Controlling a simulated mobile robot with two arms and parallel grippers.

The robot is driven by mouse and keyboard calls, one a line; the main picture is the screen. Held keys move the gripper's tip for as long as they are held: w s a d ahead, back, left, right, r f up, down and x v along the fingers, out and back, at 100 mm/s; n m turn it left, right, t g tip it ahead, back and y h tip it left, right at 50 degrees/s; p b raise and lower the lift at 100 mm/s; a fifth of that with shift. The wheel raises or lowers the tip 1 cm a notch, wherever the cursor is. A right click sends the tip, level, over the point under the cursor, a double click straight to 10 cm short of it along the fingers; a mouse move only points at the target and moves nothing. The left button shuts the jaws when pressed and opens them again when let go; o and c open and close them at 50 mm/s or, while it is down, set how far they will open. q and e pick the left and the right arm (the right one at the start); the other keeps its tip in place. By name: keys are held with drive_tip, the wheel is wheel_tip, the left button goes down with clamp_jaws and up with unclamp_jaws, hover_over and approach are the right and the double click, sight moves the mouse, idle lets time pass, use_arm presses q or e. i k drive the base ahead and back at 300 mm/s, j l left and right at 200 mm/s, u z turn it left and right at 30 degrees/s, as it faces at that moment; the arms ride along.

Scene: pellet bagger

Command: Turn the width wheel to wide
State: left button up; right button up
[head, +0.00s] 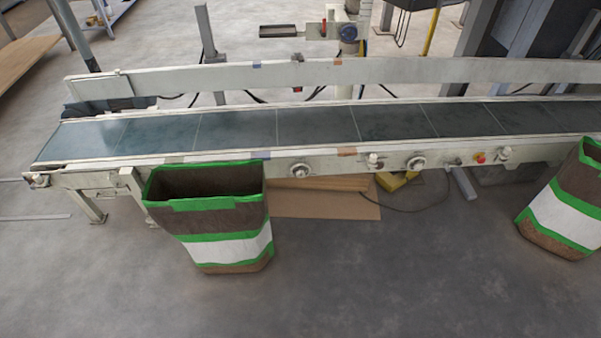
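Round pale knobs or wheels sit on the front side of the long conveyor (200,153): one left of centre (300,170), one farther right (416,163), and a smaller fitting (375,161) between them. I cannot tell which one is the width wheel, and no setting mark is readable. A pale guide rail (430,70) runs along the far side of the belt (240,130). Blue and orange patches show on the rail and on the front edge. Neither of my grippers is in view.
An open brown, green and white bag (225,219) stands in front of the conveyor's left part. A similar bag (565,215) stands at the right edge. A red button (480,158) is on the conveyor front. Cardboard (320,205) and a cable lie below. The front floor is clear.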

sight(299, 174)
drive_tip(key=i+l+z, duration=0.1)
drive_tip(key=l, duration=0.3)
drive_tip(key=i+l+z, duration=0.1)
drive_tip(key=i+l, duration=0.2)
drive_tip(key=i+l+z, duration=0.1)
drive_tip(key=i+l, duration=0.15)
drive_tip(key=l, duration=0.15)
